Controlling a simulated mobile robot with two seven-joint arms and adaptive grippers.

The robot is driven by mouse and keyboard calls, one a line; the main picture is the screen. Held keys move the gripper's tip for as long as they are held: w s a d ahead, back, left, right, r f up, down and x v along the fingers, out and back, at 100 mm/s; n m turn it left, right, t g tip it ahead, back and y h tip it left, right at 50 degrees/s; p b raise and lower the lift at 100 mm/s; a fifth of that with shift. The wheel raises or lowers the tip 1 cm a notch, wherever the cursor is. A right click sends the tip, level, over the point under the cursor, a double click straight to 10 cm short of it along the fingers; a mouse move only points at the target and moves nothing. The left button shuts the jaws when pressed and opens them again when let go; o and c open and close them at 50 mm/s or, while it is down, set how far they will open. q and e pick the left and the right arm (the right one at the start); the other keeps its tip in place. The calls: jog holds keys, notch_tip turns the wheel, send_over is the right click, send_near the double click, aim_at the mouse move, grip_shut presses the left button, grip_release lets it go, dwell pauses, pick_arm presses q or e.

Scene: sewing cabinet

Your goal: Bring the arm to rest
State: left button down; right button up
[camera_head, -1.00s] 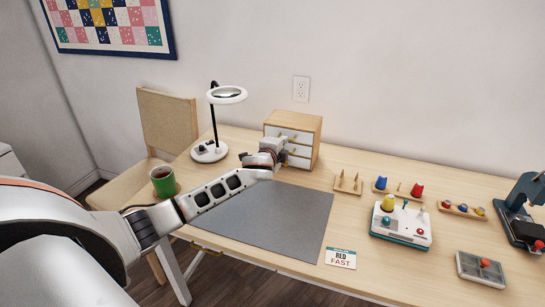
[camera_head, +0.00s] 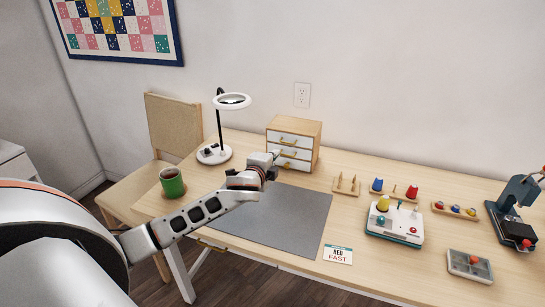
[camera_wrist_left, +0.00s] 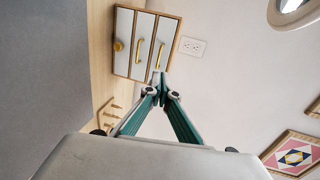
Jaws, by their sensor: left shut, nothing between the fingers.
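My left arm (camera_head: 205,209) reaches in from the left over the grey mat. My left gripper (camera_head: 276,154) is in front of the small wooden cabinet (camera_head: 307,134), with its white drawer fronts and brass handles. In the left wrist view, the green fingers (camera_wrist_left: 157,80) meet at their tips with nothing between them. The cabinet (camera_wrist_left: 143,43) lies beyond the fingertips there, and its drawers look closed. The gripper partly hides the lower drawers in the head view. My right gripper does not show.
The grey mat (camera_head: 290,225) covers the desk's front middle. A ring lamp (camera_head: 214,154) and a green mug (camera_head: 172,184) stand left. A thread-spool stand (camera_head: 346,184), a white machine (camera_head: 394,222), a card (camera_head: 338,255) and a sorting tray (camera_head: 470,265) lie right. A chair (camera_head: 172,130) stands behind.

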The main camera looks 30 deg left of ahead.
pick_arm(q)
jog(key=shift+v, duration=0.85)
jog(key=shift+s+f, duration=0.1)
jog(key=s+d+f+n+g, duration=0.1)
jog(key=s+d+f, duration=0.1)
jog(key=s+f, duration=0.1)
jog(key=s+d+f+n+g, duration=0.1)
jog(key=s+d+f, duration=0.2)
jog(key=s, duration=0.3)
jog(key=s+d+f+n+g, duration=0.1)
jog(key=s+d+f, duration=0.1)
jog(key=s, duration=0.3)
jog(key=shift+s+d+f, duration=0.1)
jog(key=shift+d+f, duration=0.05)
jog(key=shift+f, duration=0.3)
jog(key=shift+d+f, duration=0.2)
jog(key=shift+f, duration=0.25)
jog(key=s+f+n+g, duration=0.2)
jog(key=s+n, duration=0.1)
jog(key=s, duration=0.8)
jog(key=s+f+n+g, duration=0.2)
jog(key=s+g, duration=0.1)
jog(key=s, duration=0.7)
jog(key=w+d+f+n+t+h, duration=0.1)
jog(key=d+f+h, duration=0.5)
jog(key=d+f, duration=0.7)
jog(key=shift+w+d+f+n+t+h, duration=0.35)
jog(key=shift+d+n+t, duration=0.45)
jog(key=shift+d+t, duration=0.7)
